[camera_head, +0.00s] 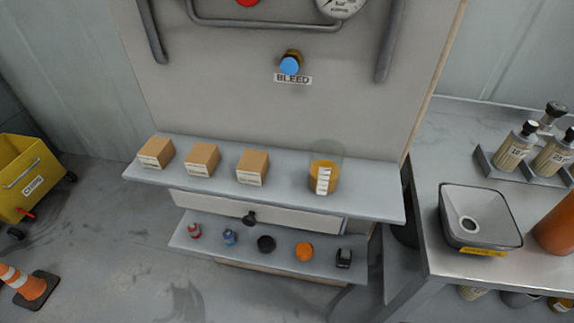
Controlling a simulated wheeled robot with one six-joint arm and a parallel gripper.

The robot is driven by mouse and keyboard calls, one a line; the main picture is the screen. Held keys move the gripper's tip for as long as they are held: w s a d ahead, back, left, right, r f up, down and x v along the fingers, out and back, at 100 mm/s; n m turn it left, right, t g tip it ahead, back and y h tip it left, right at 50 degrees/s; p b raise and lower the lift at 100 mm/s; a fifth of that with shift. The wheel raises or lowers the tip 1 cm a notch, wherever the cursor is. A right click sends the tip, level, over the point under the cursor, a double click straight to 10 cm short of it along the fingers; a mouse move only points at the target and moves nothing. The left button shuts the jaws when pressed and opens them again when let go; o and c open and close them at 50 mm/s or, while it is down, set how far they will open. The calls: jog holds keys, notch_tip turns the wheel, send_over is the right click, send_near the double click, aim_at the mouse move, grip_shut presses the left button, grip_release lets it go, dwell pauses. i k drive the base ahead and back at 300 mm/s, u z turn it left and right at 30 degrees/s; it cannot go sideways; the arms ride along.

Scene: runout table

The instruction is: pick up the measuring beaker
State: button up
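The measuring beaker (324,176) stands upright on the upper grey shelf, right of the small cardboard boxes. It is clear, with amber liquid in its lower part and a white scale label on its front. Nothing touches it. My gripper is not visible in the camera_head view.
Several cardboard boxes (202,160) stand left of the beaker on the upper shelf (375,195). The lower shelf (208,257) holds small parts. A blue BLEED knob (290,64) sticks out above. A table at right holds a grey basin (480,216) and bottles (516,147).

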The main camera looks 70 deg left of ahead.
aim_at(326, 155)
jog(key=u, duration=2.95)
jog(key=k, duration=1.15)
jog(key=z, duration=1.35)
jog(key=i, duration=1)
jog(key=z, duration=0.05)
